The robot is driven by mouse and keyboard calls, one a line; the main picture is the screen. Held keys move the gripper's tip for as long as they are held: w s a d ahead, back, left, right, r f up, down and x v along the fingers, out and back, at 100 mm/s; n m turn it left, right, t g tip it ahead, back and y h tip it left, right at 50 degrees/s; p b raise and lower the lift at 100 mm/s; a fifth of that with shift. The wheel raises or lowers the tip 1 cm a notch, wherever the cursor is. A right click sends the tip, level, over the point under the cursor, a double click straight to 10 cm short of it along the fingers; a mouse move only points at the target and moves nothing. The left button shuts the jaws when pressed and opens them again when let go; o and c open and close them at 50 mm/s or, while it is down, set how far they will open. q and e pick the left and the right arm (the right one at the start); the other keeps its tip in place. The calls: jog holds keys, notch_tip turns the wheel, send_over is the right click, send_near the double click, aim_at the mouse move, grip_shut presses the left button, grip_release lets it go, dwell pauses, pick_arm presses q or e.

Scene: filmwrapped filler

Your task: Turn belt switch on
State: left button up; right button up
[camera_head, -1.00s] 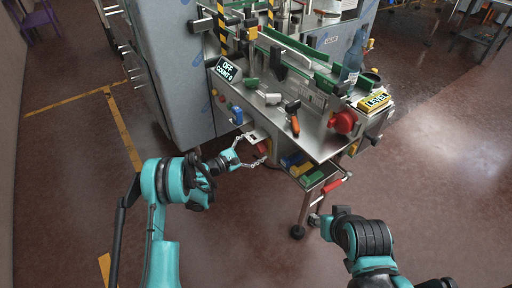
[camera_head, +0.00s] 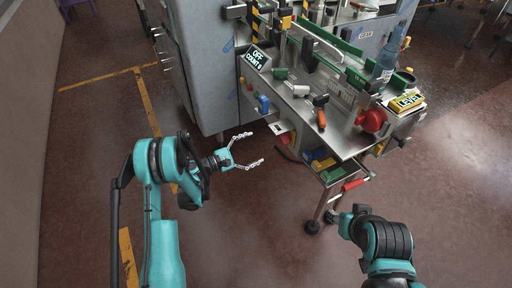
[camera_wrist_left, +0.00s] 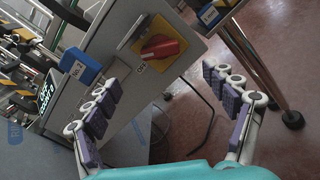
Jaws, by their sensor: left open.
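In the head view the red knob (camera_head: 286,138) is under the worktop edge. A blue switch-like part (camera_wrist_left: 80,66) with a white label sits left of it; it also shows in the head view (camera_head: 263,103). I cannot read which is the belt switch. The display (camera_head: 258,58) reads "OFF". My left gripper (camera_head: 256,148) is open and empty, short of the red knob. My right gripper (camera_head: 335,217) is low at right; its fingers are unclear.
A tray with coloured blocks (camera_head: 322,163) hangs below, beside a table leg. The floor at left is clear.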

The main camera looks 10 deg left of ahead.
aim_at(280, 138)
pick_arm(q)
jog(key=c, duration=0.7)
jog(key=shift+w+d+m, duration=0.15)
jog(key=shift+d+m, duration=0.05)
jog(key=shift+m, duration=0.6)
jog(key=shift+c, duration=1.4)
jog(key=w+d+m, duration=0.2)
jog(key=d+m, duration=0.1)
jog(key=m, duration=0.2)
jog(key=w+d+m, duration=0.2)
jog(key=m, duration=0.4)
jog(key=w+d+m, duration=0.2)
jog(key=d+m, duration=0.1)
jog(key=m, duration=0.2)
jog(key=shift+w+d+f, duration=0.1)
jog(key=shift+d+f, duration=0.1)
jog(key=shift+d, duration=0.1)
jog(key=shift+w+d+r, duration=0.1)
jog(key=shift+w+d, duration=0.2)
jog(key=shift+d, duration=0.05)
pick_arm(e)
jog(key=shift+s+a, duration=0.3)
jog(key=shift+a, duration=0.05)
pick_arm(q)
grip_shut()
